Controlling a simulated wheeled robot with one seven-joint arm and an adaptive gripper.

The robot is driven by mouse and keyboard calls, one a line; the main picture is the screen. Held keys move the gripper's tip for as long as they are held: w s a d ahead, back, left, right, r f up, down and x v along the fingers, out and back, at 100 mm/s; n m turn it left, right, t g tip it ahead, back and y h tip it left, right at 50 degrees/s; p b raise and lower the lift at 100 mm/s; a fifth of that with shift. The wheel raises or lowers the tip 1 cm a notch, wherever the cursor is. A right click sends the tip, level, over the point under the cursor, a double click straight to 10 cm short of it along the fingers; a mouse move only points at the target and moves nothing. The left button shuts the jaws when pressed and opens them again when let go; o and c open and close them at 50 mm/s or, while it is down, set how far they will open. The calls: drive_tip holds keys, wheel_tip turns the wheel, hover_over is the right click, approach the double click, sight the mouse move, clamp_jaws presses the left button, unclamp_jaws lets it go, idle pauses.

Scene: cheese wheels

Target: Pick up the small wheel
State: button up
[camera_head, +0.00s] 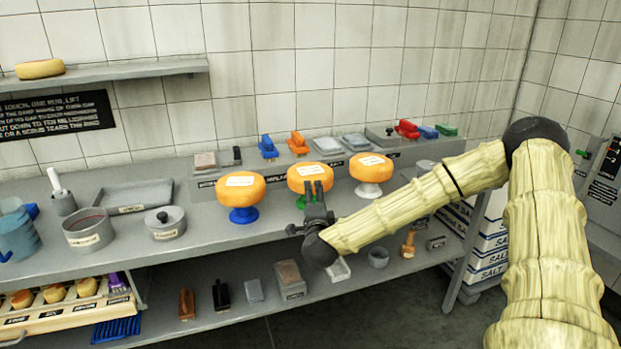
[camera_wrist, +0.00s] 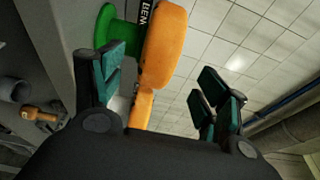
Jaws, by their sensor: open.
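Three orange cheese wheels with white labels stand on pedestals on the counter: the left wheel (camera_head: 241,190) on blue, the middle wheel (camera_head: 303,173) on green, the right wheel (camera_head: 371,166) on white. They look close in size. Several much smaller wheels (camera_head: 55,293) sit in a tray at lower left. My gripper (camera_head: 315,190) is open and empty in front of the middle wheel, hiding part of it and its pedestal. In the wrist view an orange wheel (camera_wrist: 163,45) on a green pedestal (camera_wrist: 113,32) shows between the spread fingers; I cannot tell contact.
A yellow wheel (camera_head: 40,69) lies on the wall shelf. Grey pots (camera_head: 88,231) and a flat tray (camera_head: 125,196) stand on the left counter. Brushes and blocks line the raised back ledge (camera_head: 300,160). The lower shelf (camera_head: 225,318) holds several tools. White salt boxes (camera_head: 487,240) are stacked at right.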

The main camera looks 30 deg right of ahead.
sight(310, 178)
drive_tip(key=shift+p+x, duration=1)
drive_tip(key=shift+x, duration=2.65)
drive_tip(key=shift+s+d, duration=0.1)
drive_tip(key=shift+d, duration=0.1)
drive_tip(key=c, duration=1.6)
drive_tip(key=shift+r, duration=0.1)
clamp_jaws()
drive_tip(key=shift+r, duration=0.1)
